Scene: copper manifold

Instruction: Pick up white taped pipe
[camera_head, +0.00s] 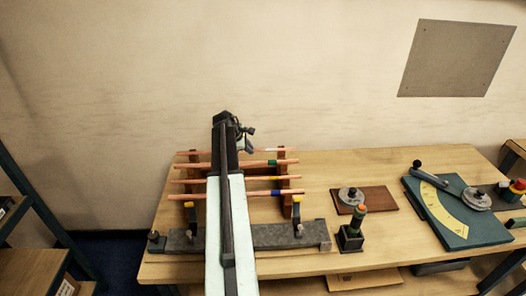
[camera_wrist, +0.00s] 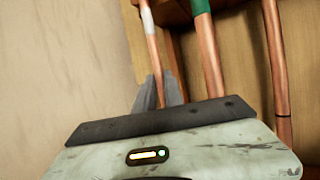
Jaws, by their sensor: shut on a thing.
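The white taped pipe (camera_head: 271,150) is a thin copper pipe at the back of a wooden rack (camera_head: 282,155), with a white band on its right part. In the wrist view the white taped pipe (camera_wrist: 148,20) runs down between the fingers of my gripper (camera_wrist: 160,95), which is shut on it. The white band is beyond the fingers, near the top of that view. In the head view my arm hides the middle of the pipe and the fingertips. The pipe still appears level at the rack; I cannot tell whether it is lifted.
Green (camera_head: 271,162), yellow (camera_head: 275,178) and blue (camera_head: 275,193) taped pipes lie in front on the rack. A grey bar (camera_head: 275,236) lies along the table front. A teal bender (camera_head: 470,232) stands right. The wall is behind.

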